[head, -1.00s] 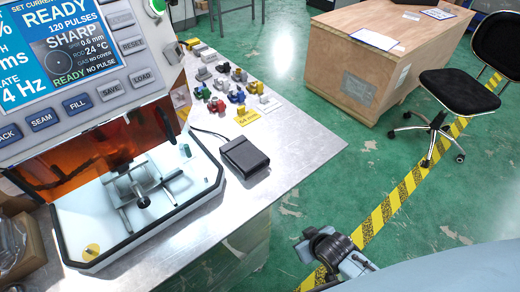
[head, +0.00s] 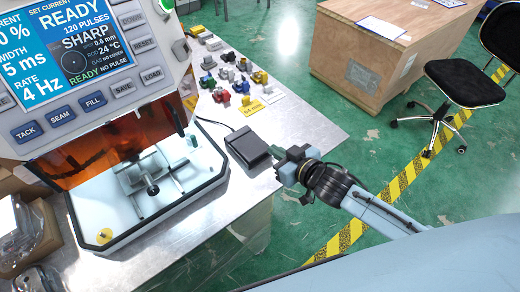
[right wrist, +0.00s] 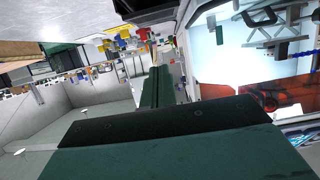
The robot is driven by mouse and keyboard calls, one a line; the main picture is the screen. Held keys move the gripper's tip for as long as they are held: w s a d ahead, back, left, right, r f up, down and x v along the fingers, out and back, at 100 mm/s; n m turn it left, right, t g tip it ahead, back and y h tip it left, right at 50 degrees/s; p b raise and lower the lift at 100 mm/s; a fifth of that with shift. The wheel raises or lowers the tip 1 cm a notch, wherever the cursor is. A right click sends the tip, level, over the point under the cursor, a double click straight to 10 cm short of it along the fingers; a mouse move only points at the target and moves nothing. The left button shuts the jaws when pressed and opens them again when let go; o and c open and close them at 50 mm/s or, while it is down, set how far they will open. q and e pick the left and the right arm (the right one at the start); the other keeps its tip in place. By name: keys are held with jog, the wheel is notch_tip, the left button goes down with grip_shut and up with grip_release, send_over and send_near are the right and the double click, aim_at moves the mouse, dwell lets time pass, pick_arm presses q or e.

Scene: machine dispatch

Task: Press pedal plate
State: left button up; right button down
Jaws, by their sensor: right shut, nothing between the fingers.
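The pedal (head: 248,148) is a dark box with a sloped top plate on the metal bench near its right edge, with a cable running from its left side. My right gripper (head: 280,160) is shut and empty, just right of the pedal in the head view, its tips close to the pedal's right side. I cannot tell whether they touch. My left gripper is not in view.
The welding machine (head: 108,105) with its lit screen and white-floored chamber (head: 105,200) stands left of the pedal. A wooden crate (head: 365,60) and a black chair (head: 465,85) stand on the green floor.

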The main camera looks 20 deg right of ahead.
send_over(260, 155)
jog(key=f, duration=0.1)
jog(key=f+b, duration=0.1)
jog(key=shift+w+f, duration=0.35)
notch_tip(260, 155, down, 3)
jog(key=shift+s+r, duration=0.1)
jog(key=shift+s, duration=0.05)
jog(key=shift+s+f+b, duration=0.1)
jog(key=shift+f+b, duration=0.25)
jog(key=shift+f, duration=0.3)
jog(key=shift+f, duration=0.1)
jog(key=shift+s+d+f, duration=0.1)
jog(key=shift+s+f, duration=0.1)
jog(key=shift+f, duration=0.35)
jog(key=shift+s+d+f, duration=0.1)
jog(key=shift+s+f, duration=0.1)
jog(key=shift+f, duration=0.35)
jog(key=r+p, duration=0.4)
jog(key=r, duration=0.1)
jog(key=shift+s+p, duration=0.25)
jog(key=shift+p, duration=0.1)
jog(key=f+v, duration=0.1)
jog(key=v, duration=0.8)
jog(key=shift+s+d+f, duration=0.15)
jog(key=shift+s+f, duration=0.05)
jog(key=shift+s, duration=0.1)
